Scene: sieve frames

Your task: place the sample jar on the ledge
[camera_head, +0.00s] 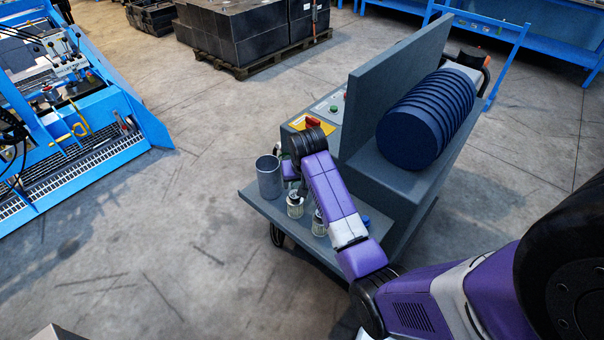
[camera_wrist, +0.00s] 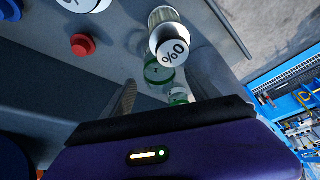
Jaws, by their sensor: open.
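The ledge (camera_head: 262,207) is the grey shelf at the foot of the machine, and it fills much of the wrist view (camera_wrist: 115,45). Two clear ribbed jars with pale lids stand on it, a rear one (camera_head: 295,204) and a front one (camera_head: 319,224). In the wrist view a jar with a white marked lid (camera_wrist: 171,42) stands in the upper middle. I cannot tell which is the sample jar. My gripper (camera_head: 291,171) is open above the ledge, beside the grey cup. A green-rimmed round thing (camera_wrist: 158,69) shows ahead of it; its body is partly hidden.
A grey metal cup (camera_head: 270,178) stands at the ledge's left end. A red knob-like piece (camera_wrist: 82,45) and a blue one (camera_wrist: 10,9) sit on the ledge. The machine's upright panel (camera_head: 400,80) and blue discs (camera_head: 420,120) rise behind. Open floor (camera_head: 150,250) lies left.

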